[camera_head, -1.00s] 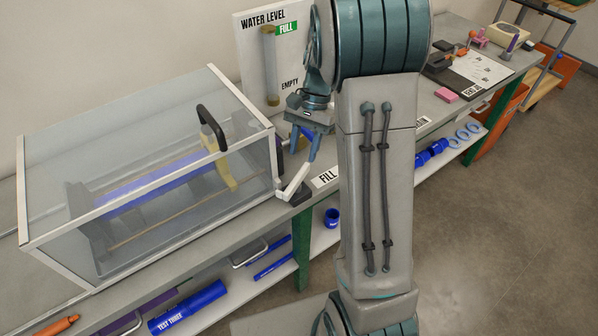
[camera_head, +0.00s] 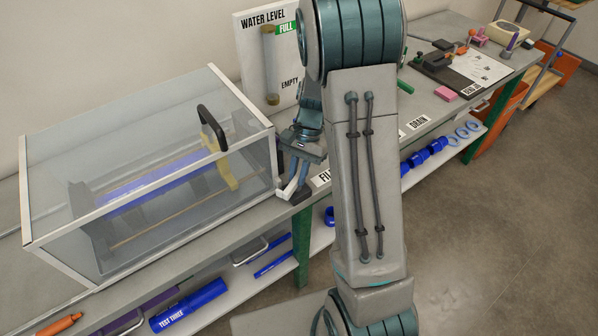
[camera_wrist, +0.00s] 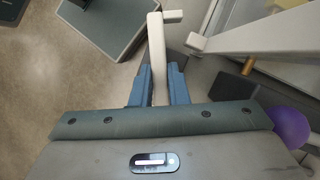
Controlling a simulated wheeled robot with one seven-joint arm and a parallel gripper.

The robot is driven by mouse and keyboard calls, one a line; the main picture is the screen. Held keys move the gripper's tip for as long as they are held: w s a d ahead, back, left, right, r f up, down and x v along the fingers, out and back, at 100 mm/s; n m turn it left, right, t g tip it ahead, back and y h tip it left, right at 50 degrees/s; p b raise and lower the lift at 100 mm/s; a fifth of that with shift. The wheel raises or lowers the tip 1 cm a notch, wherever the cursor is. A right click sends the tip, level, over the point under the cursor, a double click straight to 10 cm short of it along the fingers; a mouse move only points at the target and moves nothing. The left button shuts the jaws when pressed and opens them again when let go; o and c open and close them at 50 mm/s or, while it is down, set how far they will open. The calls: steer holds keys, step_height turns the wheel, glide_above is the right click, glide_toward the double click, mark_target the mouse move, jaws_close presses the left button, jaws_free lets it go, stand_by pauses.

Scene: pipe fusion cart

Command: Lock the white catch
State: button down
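The white catch (camera_head: 288,189) is at the right front corner of the clear-walled tank (camera_head: 150,228), beside a dark block. In the wrist view the catch (camera_wrist: 156,45) is a white bar with a short crosspiece at its far end. My gripper (camera_head: 297,178) points down at this corner and partly hides the catch. In the wrist view its two blue fingers (camera_wrist: 159,82) stand on both sides of the bar with hardly any gap, so it looks shut on it.
A water level board (camera_head: 257,32) stands behind my gripper. Labels FILL (camera_head: 321,178) and DRAIN (camera_head: 419,122) mark the bench edge. A purple ball (camera_wrist: 289,127) shows beside my gripper in the wrist view. Blue pipes (camera_head: 190,306) lie on the lower shelf.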

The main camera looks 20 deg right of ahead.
steer(key=m+t, duration=0.1)
steer(key=m, duration=0.1)
steer(key=m+y, duration=0.1)
steer(key=m, duration=0.2)
steer(key=shift+s+t+b, duration=0.1)
steer(key=shift+t+b, duration=0.3)
steer(key=c, duration=1.4)
jaws_free()
steer(key=shift+d, duration=0.1)
steer(key=b+v, duration=0.1)
steer(key=v, duration=1.2)
steer(key=shift+r, duration=0.4)
